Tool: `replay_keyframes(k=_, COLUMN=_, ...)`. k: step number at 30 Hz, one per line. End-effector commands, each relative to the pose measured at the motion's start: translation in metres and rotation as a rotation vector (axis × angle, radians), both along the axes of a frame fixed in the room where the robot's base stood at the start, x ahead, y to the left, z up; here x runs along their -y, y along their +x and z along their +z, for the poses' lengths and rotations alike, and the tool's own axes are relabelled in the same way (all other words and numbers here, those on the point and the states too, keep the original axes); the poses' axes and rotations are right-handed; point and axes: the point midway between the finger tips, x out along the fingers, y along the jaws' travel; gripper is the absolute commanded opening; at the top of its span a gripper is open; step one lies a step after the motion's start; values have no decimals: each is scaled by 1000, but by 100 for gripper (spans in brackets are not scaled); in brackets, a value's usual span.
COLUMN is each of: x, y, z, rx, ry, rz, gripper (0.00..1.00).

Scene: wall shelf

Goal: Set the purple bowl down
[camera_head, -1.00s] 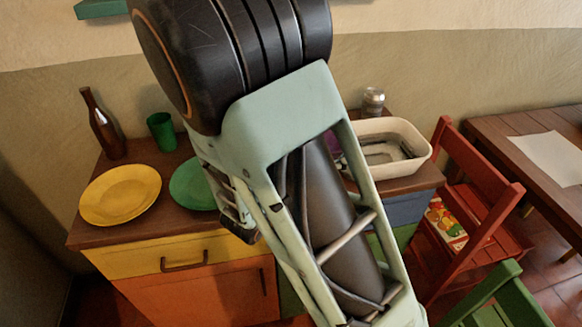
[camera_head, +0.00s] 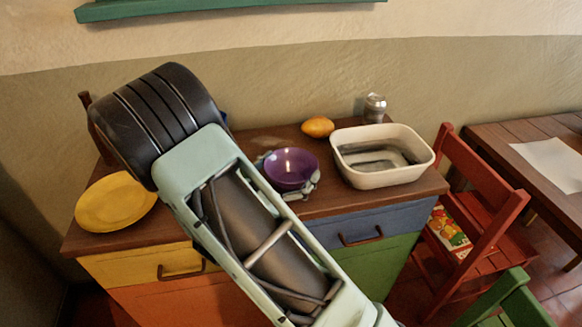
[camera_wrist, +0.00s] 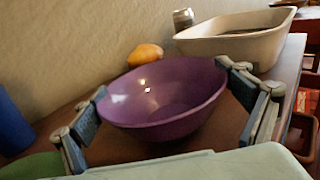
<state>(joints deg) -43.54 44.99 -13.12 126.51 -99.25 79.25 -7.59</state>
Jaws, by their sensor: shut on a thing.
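The purple bowl (camera_head: 290,167) is upright over the right-middle part of the cabinet top, left of the white basin. In the wrist view the bowl (camera_wrist: 165,95) fills the middle, with a grey-blue finger on each side. My gripper (camera_wrist: 163,80) is shut on the bowl, gripping it from opposite sides. In the head view my gripper (camera_head: 289,178) shows only in part, its fingertips at the bowl's left and right edges. The bowl's base is low near the wooden top (camera_head: 335,200); I cannot tell whether it touches.
A white basin (camera_head: 348,170) stands close on the right, a can (camera_head: 375,108) behind it. An orange-yellow fruit (camera_head: 318,127) lies behind the bowl. A yellow plate (camera_head: 115,203) is at the left. The wrist view shows a blue object (camera_wrist: 12,125) and a green plate (camera_wrist: 30,167) at left.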

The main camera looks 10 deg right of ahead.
Motion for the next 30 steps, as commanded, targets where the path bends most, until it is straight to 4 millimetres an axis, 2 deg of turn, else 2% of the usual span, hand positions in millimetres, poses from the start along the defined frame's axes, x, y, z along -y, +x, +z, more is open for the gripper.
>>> replay_keyframes(k=10, x=0, y=0, z=-3, rx=3, ry=0, rz=-1, gripper=61)
replay_keyframes(k=11, x=0, y=0, z=-3, rx=2, ry=1, rz=-1, gripper=96)
replay_keyframes(k=12, x=0, y=0, z=-2, rx=1, ry=1, rz=-1, gripper=100)
replay_keyframes(k=23, x=0, y=0, z=2, rx=2, ry=1, rz=-1, gripper=100)
replay_keyframes(k=26, x=-8, y=-7, z=1, rx=1, ry=1, rz=2, gripper=100)
replay_keyframes(k=30, x=-28, y=-26, z=1, rx=1, ry=1, rz=5, gripper=100)
